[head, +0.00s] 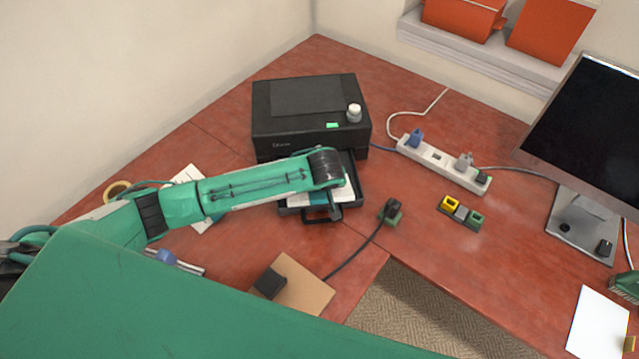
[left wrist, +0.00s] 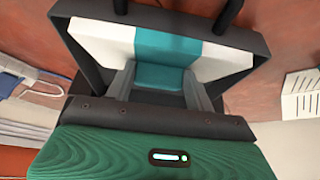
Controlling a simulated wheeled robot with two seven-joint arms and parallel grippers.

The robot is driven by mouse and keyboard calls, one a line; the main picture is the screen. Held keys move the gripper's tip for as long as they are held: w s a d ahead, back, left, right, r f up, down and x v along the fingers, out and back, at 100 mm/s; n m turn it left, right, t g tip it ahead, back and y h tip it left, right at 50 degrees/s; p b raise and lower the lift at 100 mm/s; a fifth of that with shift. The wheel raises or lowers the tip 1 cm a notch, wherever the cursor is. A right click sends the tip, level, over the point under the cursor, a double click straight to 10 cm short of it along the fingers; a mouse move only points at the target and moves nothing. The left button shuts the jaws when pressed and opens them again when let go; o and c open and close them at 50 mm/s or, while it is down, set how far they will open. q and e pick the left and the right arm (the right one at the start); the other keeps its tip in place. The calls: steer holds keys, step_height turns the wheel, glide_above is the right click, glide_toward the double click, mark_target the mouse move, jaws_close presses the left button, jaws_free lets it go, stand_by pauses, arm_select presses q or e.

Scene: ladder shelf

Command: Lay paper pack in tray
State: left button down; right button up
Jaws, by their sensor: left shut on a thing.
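The printer's black paper tray (head: 292,212) sticks out from the front of the black printer (head: 300,110). The paper pack (head: 349,191) is white with a teal band and shows partly inside the tray, below the end of my left arm. In the left wrist view the paper pack (left wrist: 105,40) lies within the dark rim of the tray (left wrist: 75,50). My left gripper (left wrist: 160,88) is shut on the pack at its teal band. In the head view its fingers are mostly hidden by my arm. My right gripper is not in view.
A white power strip (head: 443,163) with plugs lies right of the printer. A brown board (head: 303,288) is in front. A monitor (head: 590,120) stands at the right.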

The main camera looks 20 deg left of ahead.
arm_select(q)
steer(key=shift+s+d+f, duration=0.1)
steer(key=shift+s+f, duration=0.4)
steer(key=shift+f, duration=0.2)
steer(key=c, duration=0.8)
jaws_free()
steer(key=o, duration=0.3)
steer(key=shift+d, duration=0.1)
steer(key=shift+o, duration=0.2)
steer(key=shift+a, duration=0.2)
step_height(320, 180, up, 2)
steer(key=shift+a+p, duration=0.15)
steer(key=shift+p, duration=1.05)
steer(key=r+p, duration=0.2)
steer(key=shift+w+d+r, duration=0.2)
steer(key=shift+r, duration=0.1)
step_height(320, 180, up, 6)
steer(key=p, duration=0.7)
